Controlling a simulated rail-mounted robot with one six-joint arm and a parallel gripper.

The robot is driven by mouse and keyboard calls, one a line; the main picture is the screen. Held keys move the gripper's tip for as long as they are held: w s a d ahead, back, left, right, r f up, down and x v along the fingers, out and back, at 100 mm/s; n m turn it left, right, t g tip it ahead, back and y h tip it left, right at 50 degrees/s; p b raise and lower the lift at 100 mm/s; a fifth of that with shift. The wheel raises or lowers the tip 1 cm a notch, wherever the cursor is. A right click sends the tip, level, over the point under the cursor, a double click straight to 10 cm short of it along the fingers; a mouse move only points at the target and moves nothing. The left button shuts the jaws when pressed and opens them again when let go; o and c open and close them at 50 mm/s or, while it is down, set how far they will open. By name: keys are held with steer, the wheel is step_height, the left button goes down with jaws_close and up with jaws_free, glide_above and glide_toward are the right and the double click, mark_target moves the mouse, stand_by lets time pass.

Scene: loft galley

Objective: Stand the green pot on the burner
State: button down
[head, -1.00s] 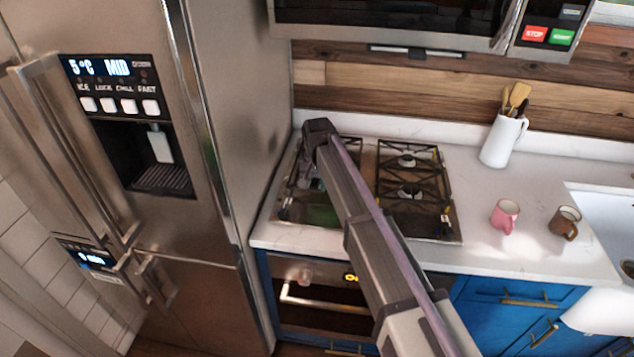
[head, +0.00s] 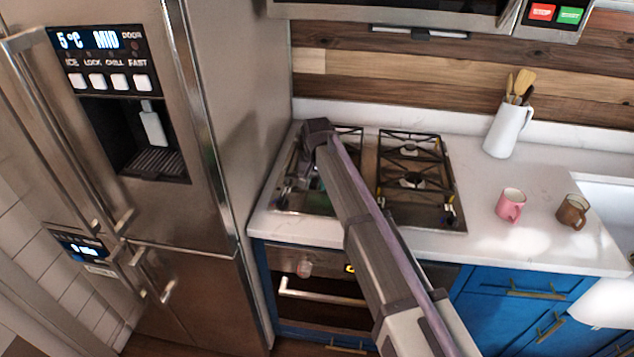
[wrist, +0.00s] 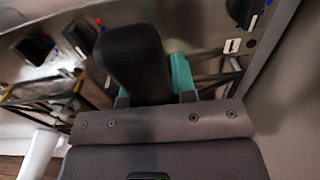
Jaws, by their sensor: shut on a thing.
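My gripper (wrist: 152,92) is shut on a dark rounded part (wrist: 135,55), which looks like the green pot's handle and sticks up between the fingers in the wrist view. Teal-green surfaces show on both sides of it; I cannot tell whether they are pot or fingers. In the head view my arm hides most of the pot, with only a small green patch (head: 320,184) beside the arm, over the left half of the hob (head: 372,212). Burners (head: 412,180) with black grates show on the right half. The left burners are mostly hidden, and contact below the pot cannot be seen.
A steel fridge (head: 215,150) stands close on the left. A microwave (head: 400,8) hangs above. Right of the hob are a white jug with utensils (head: 506,130), a pink mug (head: 510,205) and a brown mug (head: 572,212). The counter between hob and mugs is clear.

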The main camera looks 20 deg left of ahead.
steer(key=shift+f, duration=0.3)
steer(key=c, duration=0.8)
jaws_free()
steer(key=shift+c, duration=0.2)
steer(key=shift+r, duration=0.15)
steer(key=r+p, duration=1)
steer(key=r, duration=0.1)
steer(key=shift+s+p, duration=0.2)
steer(key=shift+p, duration=0.2)
steer(key=shift+f, duration=0.2)
